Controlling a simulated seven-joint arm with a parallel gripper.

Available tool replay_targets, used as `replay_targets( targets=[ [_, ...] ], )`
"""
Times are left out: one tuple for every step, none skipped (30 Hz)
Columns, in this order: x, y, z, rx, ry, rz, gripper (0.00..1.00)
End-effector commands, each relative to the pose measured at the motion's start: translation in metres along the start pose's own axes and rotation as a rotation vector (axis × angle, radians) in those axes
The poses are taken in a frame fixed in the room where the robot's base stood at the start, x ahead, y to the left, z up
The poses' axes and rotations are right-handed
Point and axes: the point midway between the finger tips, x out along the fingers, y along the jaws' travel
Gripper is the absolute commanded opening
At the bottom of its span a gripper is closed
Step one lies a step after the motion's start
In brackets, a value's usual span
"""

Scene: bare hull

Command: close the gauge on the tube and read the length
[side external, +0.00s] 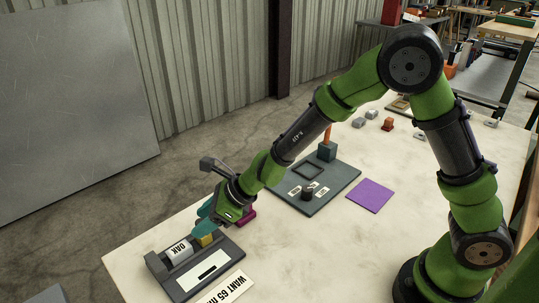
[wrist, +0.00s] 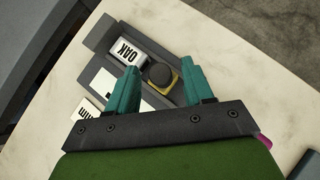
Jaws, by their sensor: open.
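The gauge (side external: 224,262) is a dark grey tray near the table's front left corner, with an end block at its left. A pale tube (side external: 178,251) marked OAK lies in it, also in the wrist view (wrist: 127,54). A yellow slider (side external: 206,240) sits right of the tube; its dark round knob (wrist: 160,73) shows in the wrist view. Whether slider and tube touch is unclear. A white window (side external: 208,270) with a dark bar is on the gauge; no reading is legible. My gripper (wrist: 158,68) is open, its teal fingers either side of the knob, contact unclear.
A white card (side external: 224,288) reading WANT 65 lies before the gauge. A magenta item (side external: 248,214) is behind my gripper. A dark board (side external: 328,197) with labels and posts, a purple square (side external: 370,195) and small blocks stand farther back. The table's middle is clear.

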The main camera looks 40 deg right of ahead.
Motion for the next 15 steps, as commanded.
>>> replay_targets(
  targets=[
    [0.006, 0.000, 0.000, -0.001, 0.001, 0.001, 0.51],
    [0.009, 0.000, 0.000, -0.001, 0.001, 0.001, 0.51],
    [0.012, 0.000, 0.000, 0.001, 0.000, 0.000, 0.51],
    [0.013, 0.000, 0.000, 0.001, 0.000, 0.000, 0.51],
    [0.015, 0.000, 0.000, 0.000, 0.000, 0.000, 0.51],
    [0.016, 0.000, 0.000, 0.000, 0.000, 0.000, 0.51],
    [0.017, 0.000, 0.000, -0.001, -0.001, -0.001, 0.51],
    [0.017, 0.000, 0.000, -0.001, -0.001, -0.001, 0.51],
    [0.017, 0.000, 0.000, -0.001, -0.001, -0.001, 0.51],
    [0.017, 0.000, 0.000, -0.001, -0.001, -0.001, 0.51],
    [0.017, 0.000, 0.000, 0.000, -0.001, -0.001, 0.51],
    [0.017, 0.000, 0.000, 0.000, -0.001, -0.001, 0.51],
    [0.017, 0.000, 0.000, 0.000, -0.001, -0.001, 0.51],
    [0.017, 0.000, 0.000, 0.000, -0.001, -0.001, 0.51],
    [0.017, 0.000, 0.000, 0.000, -0.001, -0.001, 0.48]
  ],
)
